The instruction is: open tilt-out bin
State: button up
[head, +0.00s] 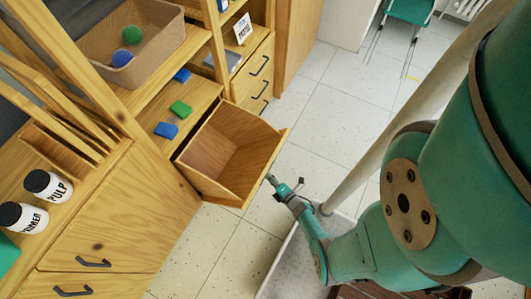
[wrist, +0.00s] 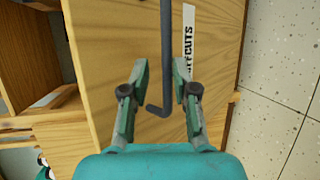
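The tilt-out bin (head: 213,152) is a wooden box leaning out of the low cabinet, with its open top and empty-looking inside showing in the head view. Its front panel (wrist: 112,45) fills the middle of the wrist view, with a dark bar handle (wrist: 166,50) and a white label partly reading "CUTS". My gripper (wrist: 160,75) is open, its two fingers on either side of the handle, with gaps showing. In the head view my gripper (head: 285,186) is just outside the bin's front, whose outer face is hidden there.
A tan tray (head: 157,58) with a green and a blue ball stands on the shelf above. Blue and green blocks (head: 180,108) lie on the cabinet top. Two jars (head: 48,186) stand at left. Speckled floor tiles (head: 325,100) are clear beyond the bin.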

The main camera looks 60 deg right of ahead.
jog(key=shift+v, duration=1.95)
